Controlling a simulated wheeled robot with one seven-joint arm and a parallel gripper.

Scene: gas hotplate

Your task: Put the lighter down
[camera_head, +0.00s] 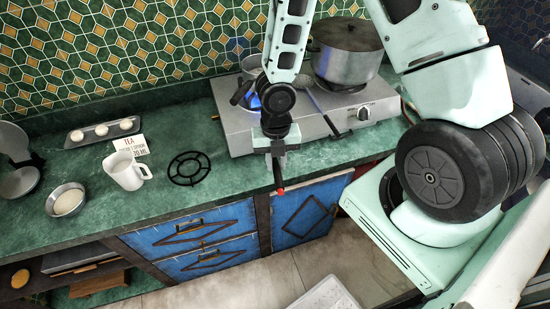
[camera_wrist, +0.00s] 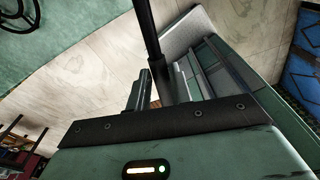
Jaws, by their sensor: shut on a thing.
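The lighter (camera_head: 278,178) is a thin dark rod with a red end, hanging down in front of the counter's front edge in the head view. My gripper (camera_head: 277,152) is shut on it, below my wrist and in front of the hotplate. In the wrist view a dark rod (camera_wrist: 147,32), which appears to be the lighter, runs up from my gripper (camera_wrist: 158,88). The green counter (camera_head: 215,190) has bare surface to the left of my gripper. The part of the lighter between the fingers is hidden.
The gas hotplate (camera_head: 237,136) has a blue flame (camera_head: 254,102) at its left burner and a large lidded pot (camera_head: 346,62) at right. Blue drawers (camera_head: 195,240) are below.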

